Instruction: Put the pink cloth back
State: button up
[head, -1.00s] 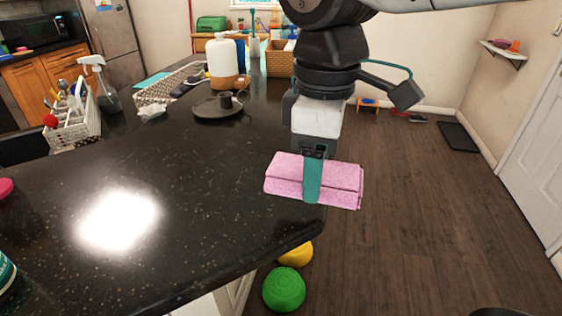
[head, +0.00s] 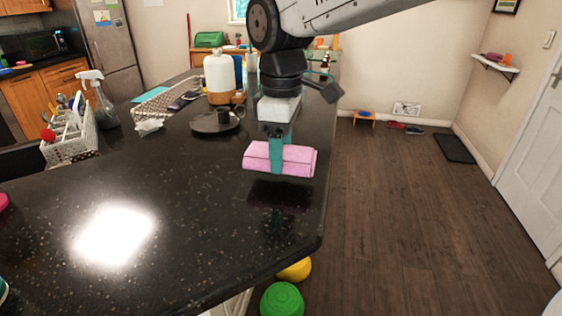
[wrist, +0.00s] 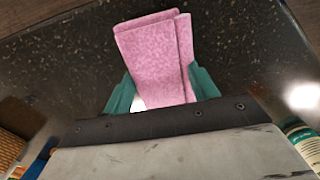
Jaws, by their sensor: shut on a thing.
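The pink cloth (head: 297,160) is a folded bundle in my gripper (head: 276,165). The teal fingers are shut on it, one finger showing across its front in the head view. The cloth is above the black speckled counter (head: 180,200), near its right edge, with a dark reflection below it and a gap between. In the wrist view the cloth (wrist: 155,55) sticks out between the two teal fingers (wrist: 160,92), with the dark counter behind it.
A dark round plate (head: 213,122) with a small cup, a white bottle (head: 219,75) and a woven basket (head: 165,102) stand behind. A utensil caddy (head: 72,140) and spray bottle (head: 103,105) are at left. The front of the counter is clear. Green (head: 282,299) and yellow (head: 296,270) bowl-like things lie below its edge.

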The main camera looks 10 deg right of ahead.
jog(key=shift+f, duration=1.55)
jog(key=shift+f, duration=0.15)
jog(key=o, duration=1)
jog(key=shift+o, duration=0.2)
notch_tip(320, 180, up, 12)
jog(key=shift+r, duration=0.2)
jog(key=s+d+f+m, duration=0.6)
jog(key=s+d+m, duration=0.1)
jog(key=s+d, duration=0.2)
jog(key=s+d+f+m+t, duration=0.1)
jog(key=s+d+f+m, duration=0.6)
jog(key=s+d, duration=0.3)
jog(key=shift+s+d, duration=0.3)
jog(key=shift+d, duration=0.45)
